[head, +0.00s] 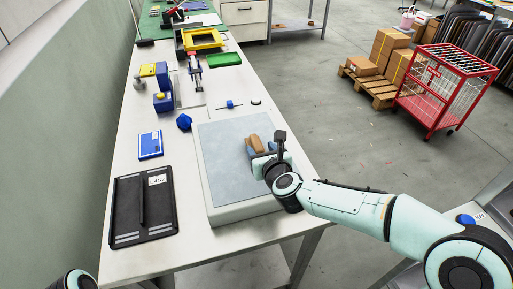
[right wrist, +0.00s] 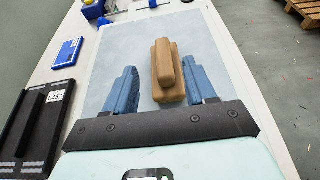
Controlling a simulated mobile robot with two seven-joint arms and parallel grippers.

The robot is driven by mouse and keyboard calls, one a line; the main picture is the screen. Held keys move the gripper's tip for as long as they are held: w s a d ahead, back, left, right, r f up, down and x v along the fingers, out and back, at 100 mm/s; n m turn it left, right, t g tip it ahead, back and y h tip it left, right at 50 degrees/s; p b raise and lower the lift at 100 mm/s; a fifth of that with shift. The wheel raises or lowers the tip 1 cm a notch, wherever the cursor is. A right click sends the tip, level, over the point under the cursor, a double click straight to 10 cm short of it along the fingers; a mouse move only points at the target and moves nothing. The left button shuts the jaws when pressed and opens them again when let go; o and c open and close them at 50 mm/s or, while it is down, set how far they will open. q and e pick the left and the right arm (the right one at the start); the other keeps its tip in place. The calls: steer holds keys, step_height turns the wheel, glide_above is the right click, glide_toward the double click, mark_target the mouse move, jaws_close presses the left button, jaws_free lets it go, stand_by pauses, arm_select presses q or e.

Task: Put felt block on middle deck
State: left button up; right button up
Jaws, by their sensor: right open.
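A tan-brown block with a rounded bar along its top, which I take for the felt block (head: 253,140), rests on the grey top of a raised pale platform (head: 225,165). In the right wrist view the block (right wrist: 165,75) lies between the two blue fingers of my right gripper (right wrist: 164,78), with a gap on each side. My right gripper (head: 261,150) is open, low over the platform near its right edge. Its fingers partly hide the block in the head view. Only a piece of my left arm shows at the bottom left; its gripper is out of view. I cannot tell which surface is the middle deck.
A black labelled tray (head: 144,207) and a blue panel (head: 150,144) lie left of the platform. A blue knob (head: 184,121) stands by its back left corner. Farther back are a yellow frame (head: 203,39) and a green tray (head: 224,59). The platform's left part is clear.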

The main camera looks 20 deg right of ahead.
mark_target(257, 143)
steer(key=shift+d+f+p+x, duration=0.1)
steer(key=shift+p+x, duration=0.25)
steer(key=shift+x, duration=1.05)
steer(key=shift+d+f+p+x, duration=0.15)
steer(key=shift+p+x, duration=0.2)
steer(key=shift+x, duration=1.05)
steer(key=shift+s, duration=0.1)
jaws_close()
